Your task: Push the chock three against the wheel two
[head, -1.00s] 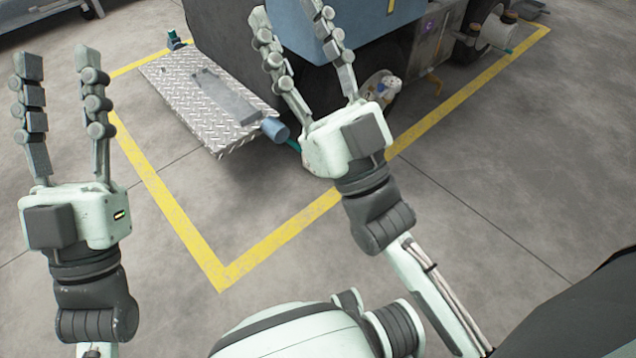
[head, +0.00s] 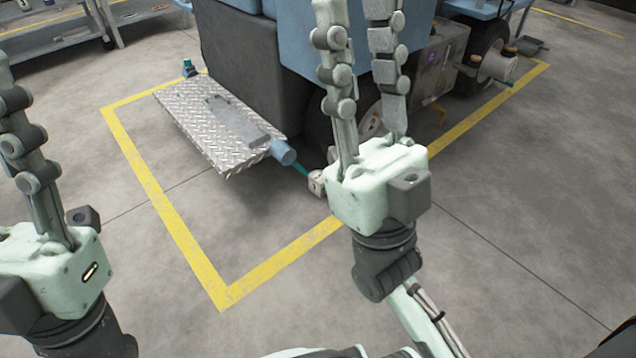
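The nearer wheel (head: 318,128) is a dark tyre under the blue vehicle, partly hidden behind my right gripper (head: 360,22). A farther wheel (head: 492,42) shows at the vehicle's right. I cannot tell which is wheel two. A low dark object (head: 530,46) lies on the floor beyond the farther wheel; I cannot tell whether it is a chock. No chock three can be made out for certain. My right gripper is open, its two fingers apart and empty, in front of the nearer wheel. My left gripper (head: 15,115) is cut off by the left edge, with one finger showing.
A diamond-plate step (head: 222,128) sticks out from the vehicle (head: 245,55). A blue cylinder (head: 284,152) with a teal rod leads to a small pale block (head: 317,182). Yellow floor lines (head: 180,232) frame the vehicle. A grey bench (head: 60,38) stands at back left.

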